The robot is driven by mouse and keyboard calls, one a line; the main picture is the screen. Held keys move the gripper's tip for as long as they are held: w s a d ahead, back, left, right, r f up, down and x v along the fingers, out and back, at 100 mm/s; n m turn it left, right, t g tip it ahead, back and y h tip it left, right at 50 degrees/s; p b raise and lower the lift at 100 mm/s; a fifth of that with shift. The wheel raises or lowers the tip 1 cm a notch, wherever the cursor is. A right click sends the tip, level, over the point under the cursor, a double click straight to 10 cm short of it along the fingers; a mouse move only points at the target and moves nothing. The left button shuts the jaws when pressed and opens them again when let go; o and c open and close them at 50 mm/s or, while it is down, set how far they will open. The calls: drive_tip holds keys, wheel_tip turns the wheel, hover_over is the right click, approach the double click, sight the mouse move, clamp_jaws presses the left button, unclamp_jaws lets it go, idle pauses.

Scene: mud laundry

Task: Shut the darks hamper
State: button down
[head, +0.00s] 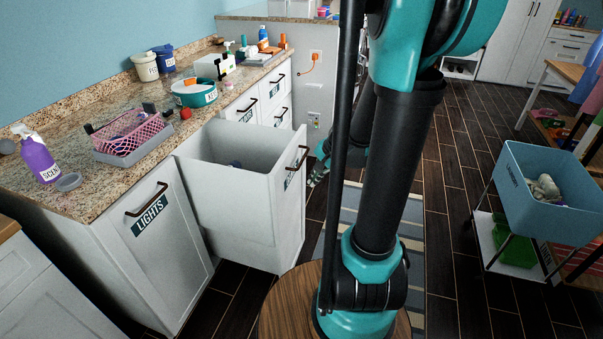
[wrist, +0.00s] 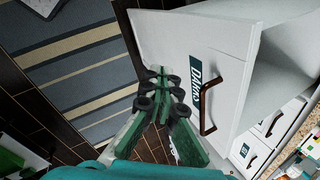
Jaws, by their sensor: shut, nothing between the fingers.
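The darks hamper (head: 235,205) is a white pull-out bin standing open from the counter, its open top showing and something small and dark inside. Its front panel (wrist: 185,40) fills the upper middle of the wrist view, with a dark green "DARKS" label (wrist: 195,82) and a brown bar handle (wrist: 214,105). My gripper (wrist: 163,80) is shut and empty, in front of the panel and left of the label in the wrist view. In the head view my gripper (head: 316,178) is just right of the panel, partly behind my arm. I cannot tell if it touches the panel.
The lights hamper (head: 160,240) is closed at the left. Closed drawers (head: 262,100) lie beyond. The granite counter (head: 95,180) holds a pink basket (head: 130,135) and bottles. A striped rug (head: 412,260) lies on the dark floor. A blue laundry bin (head: 545,205) stands at right.

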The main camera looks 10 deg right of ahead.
drive_tip(key=w+d+f+m+y, duration=0.1)
drive_tip(key=w+d+m+y, duration=0.1)
drive_tip(key=w+d+m, duration=0.35)
drive_tip(key=m+t+y, duration=0.1)
drive_tip(key=m+y, duration=0.2)
drive_tip(key=m, duration=0.5)
approach(295, 175)
wheel_tip(295, 175, down, 4)
drive_tip(key=a, duration=0.3)
drive_tip(key=shift+w+a+r+n, duration=0.15)
drive_tip(key=shift+w+a, duration=0.1)
drive_tip(key=shift+w, duration=0.15)
drive_tip(key=shift+w+a+f+n, duration=0.1)
drive_tip(key=shift+w+a, duration=0.1)
drive_tip(key=shift+w, duration=0.2)
